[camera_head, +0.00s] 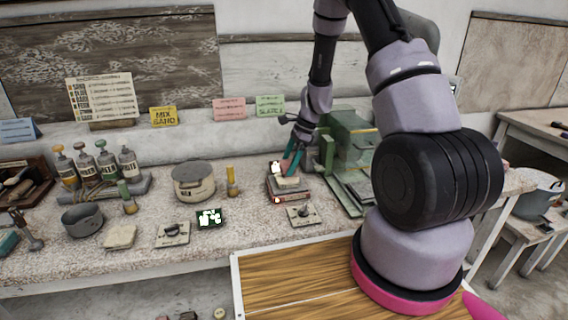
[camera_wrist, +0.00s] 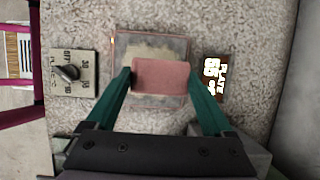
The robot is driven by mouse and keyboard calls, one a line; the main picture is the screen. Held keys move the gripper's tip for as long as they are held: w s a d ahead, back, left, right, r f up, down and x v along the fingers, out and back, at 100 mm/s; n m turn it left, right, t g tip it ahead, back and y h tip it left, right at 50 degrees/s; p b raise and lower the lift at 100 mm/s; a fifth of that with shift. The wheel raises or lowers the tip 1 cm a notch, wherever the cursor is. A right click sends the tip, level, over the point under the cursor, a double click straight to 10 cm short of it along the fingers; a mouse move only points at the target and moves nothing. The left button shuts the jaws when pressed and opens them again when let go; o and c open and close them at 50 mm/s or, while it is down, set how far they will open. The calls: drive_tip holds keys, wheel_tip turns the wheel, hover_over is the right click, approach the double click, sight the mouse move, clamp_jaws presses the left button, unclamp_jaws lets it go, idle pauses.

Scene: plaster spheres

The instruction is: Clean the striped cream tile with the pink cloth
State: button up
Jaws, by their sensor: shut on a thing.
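My gripper (camera_head: 293,158) has teal fingers and is shut on the pink cloth (camera_wrist: 161,77), pointing down over a low stack on the worktop. The cloth spans the gap between the fingertips in the wrist view and also shows as a small pink patch in the head view (camera_head: 290,164). Below it, a cream tile (camera_wrist: 150,49) lies on top of the stack (camera_head: 290,196). The cloth hides part of the tile. I cannot make out its stripes or tell whether the cloth touches it.
A dial plate (camera_head: 303,216) lies in front of the stack, and a small lettered sign (camera_wrist: 214,76) is on its other side. A green machine (camera_head: 350,155) stands close on the right. A yellow-handled tool (camera_head: 232,183) and a lidded pot (camera_head: 194,182) stand to the left.

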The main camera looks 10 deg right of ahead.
drive_tip(key=shift+d, duration=0.55)
drive_tip(key=shift+f, duration=0.65)
drive_tip(key=shift+s, duration=1.05)
drive_tip(key=shift+w, duration=2.15)
drive_tip(key=shift+s, duration=0.15)
